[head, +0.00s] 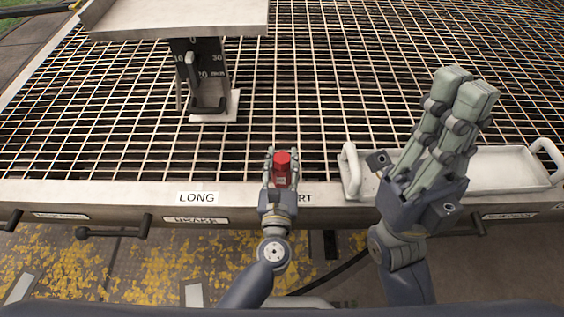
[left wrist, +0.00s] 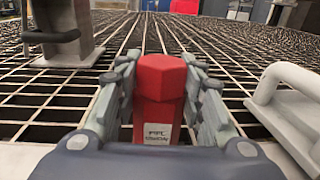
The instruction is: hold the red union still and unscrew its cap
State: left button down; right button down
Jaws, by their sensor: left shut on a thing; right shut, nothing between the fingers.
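The red union (head: 281,178) stands upright at the front edge of the grating, with a label on its side. Its hexagonal cap (left wrist: 161,75) sits on top of the body (left wrist: 157,120) in the left wrist view. My left gripper (head: 282,168) is shut on the union, one finger on each side of it; the fingers also show in the left wrist view (left wrist: 158,98). My right gripper (head: 460,95) is shut and empty, raised to the right of the union, with its fingers pointing up and away from it.
A white tray (head: 510,190) with raised handles lies on the right, partly behind my right gripper. A metal stand with a scale (head: 208,75) rises from the grating (head: 310,85) at the back left. Levers (head: 110,233) stick out along the front edge. The grating around the union is clear.

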dwell(0.3)
pick_arm(q)
jog(key=c, duration=0.9)
grip_release()
jog(key=shift+o, duration=0.2)
